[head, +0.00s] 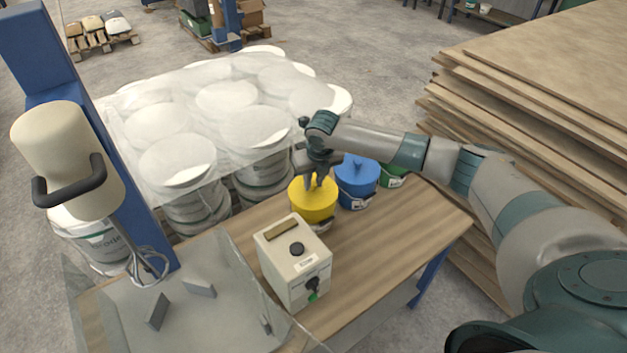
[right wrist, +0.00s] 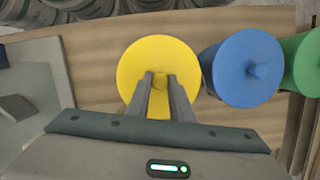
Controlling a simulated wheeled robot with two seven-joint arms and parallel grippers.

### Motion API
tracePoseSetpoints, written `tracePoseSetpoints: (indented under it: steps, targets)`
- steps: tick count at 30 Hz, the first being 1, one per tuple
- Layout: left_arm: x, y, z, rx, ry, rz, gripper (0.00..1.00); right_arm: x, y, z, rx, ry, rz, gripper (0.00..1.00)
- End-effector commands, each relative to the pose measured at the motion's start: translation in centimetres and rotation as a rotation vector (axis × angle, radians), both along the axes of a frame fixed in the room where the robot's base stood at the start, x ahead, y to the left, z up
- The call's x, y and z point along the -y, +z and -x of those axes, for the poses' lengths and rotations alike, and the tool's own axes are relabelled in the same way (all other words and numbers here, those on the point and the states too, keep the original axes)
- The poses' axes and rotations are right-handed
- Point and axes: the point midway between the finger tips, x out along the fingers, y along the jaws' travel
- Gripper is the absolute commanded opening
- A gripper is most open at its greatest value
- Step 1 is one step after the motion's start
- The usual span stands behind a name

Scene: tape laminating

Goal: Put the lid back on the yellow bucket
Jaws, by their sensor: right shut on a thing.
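The yellow bucket (head: 313,215) stands on the wooden table, with a yellow lid (head: 303,188) at its top. The lid also shows from above as a round yellow disc in the right wrist view (right wrist: 140,75). My right gripper (head: 317,184) is directly above the bucket, its fingers pointing down. In the right wrist view its fingers (right wrist: 159,85) are shut on the lid's central knob. The lid appears at the bucket's rim; I cannot tell whether it is fully seated. My left gripper is not in view.
A blue bucket (head: 356,187) and a green bucket (head: 393,180), both lidded, stand to the right of the yellow one. A beige control box (head: 292,262) stands in front. Wrapped white buckets (head: 176,160) are behind, stacked boards (head: 540,120) at right. The table's right front (head: 405,240) is clear.

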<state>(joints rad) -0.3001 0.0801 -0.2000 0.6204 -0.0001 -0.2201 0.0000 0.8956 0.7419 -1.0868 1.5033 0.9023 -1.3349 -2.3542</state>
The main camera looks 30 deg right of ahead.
Motion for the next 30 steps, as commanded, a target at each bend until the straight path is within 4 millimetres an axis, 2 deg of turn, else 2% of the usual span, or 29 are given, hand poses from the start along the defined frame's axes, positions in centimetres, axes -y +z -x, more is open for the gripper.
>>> tracePoseSetpoints:
  steps: [30]
  targets:
    - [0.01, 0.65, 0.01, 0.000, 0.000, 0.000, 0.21, 0.02, -0.06, 0.00, 0.000, 0.000, 0.000, 0.00]
